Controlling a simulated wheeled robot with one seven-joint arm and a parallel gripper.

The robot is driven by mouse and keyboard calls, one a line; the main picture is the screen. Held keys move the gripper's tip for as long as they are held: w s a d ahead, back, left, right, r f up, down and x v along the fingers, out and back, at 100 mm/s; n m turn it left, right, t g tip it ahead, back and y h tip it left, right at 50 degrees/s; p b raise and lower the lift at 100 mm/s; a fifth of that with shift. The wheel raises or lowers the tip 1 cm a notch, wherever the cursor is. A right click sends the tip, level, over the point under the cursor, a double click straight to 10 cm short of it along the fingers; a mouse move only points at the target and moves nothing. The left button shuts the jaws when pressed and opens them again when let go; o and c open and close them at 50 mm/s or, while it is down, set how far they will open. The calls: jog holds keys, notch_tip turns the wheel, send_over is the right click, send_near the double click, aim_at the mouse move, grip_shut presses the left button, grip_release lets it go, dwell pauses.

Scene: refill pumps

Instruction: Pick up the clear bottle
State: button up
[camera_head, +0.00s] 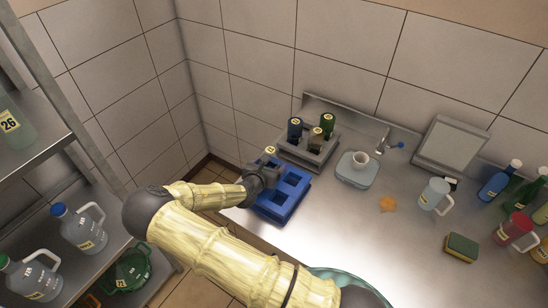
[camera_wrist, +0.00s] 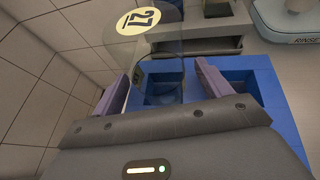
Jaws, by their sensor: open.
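The clear bottle (camera_wrist: 140,22) shows in the wrist view as a see-through shape with a round yellow label reading 27. In the head view only its small yellow label (camera_head: 270,150) shows clearly, just above my gripper (camera_head: 266,168). In the wrist view my gripper (camera_wrist: 162,85) is open. One finger is on each side of the bottle's lower part. I cannot tell whether either finger touches the glass. The bottle stands at the blue crate (camera_head: 288,209); its base is hard to make out.
A grey rack (camera_head: 306,154) with dark bottles stands behind the crate. A pale rinse tub (camera_head: 356,173) with a white cup is right of it. A clear jug (camera_head: 433,194), sponge (camera_head: 461,248) and coloured bottles are farther right. Tiled wall is at left and behind.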

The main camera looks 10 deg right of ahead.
aim_at(270, 150)
jog(key=shift+x, duration=0.8)
jog(key=c, duration=1.1)
jog(key=shift+c, duration=0.2)
jog(key=shift+r, duration=0.15)
notch_tip(270, 150, up, 10)
jog(key=shift+f+b, duration=0.1)
jog(key=shift+b, duration=1.1)
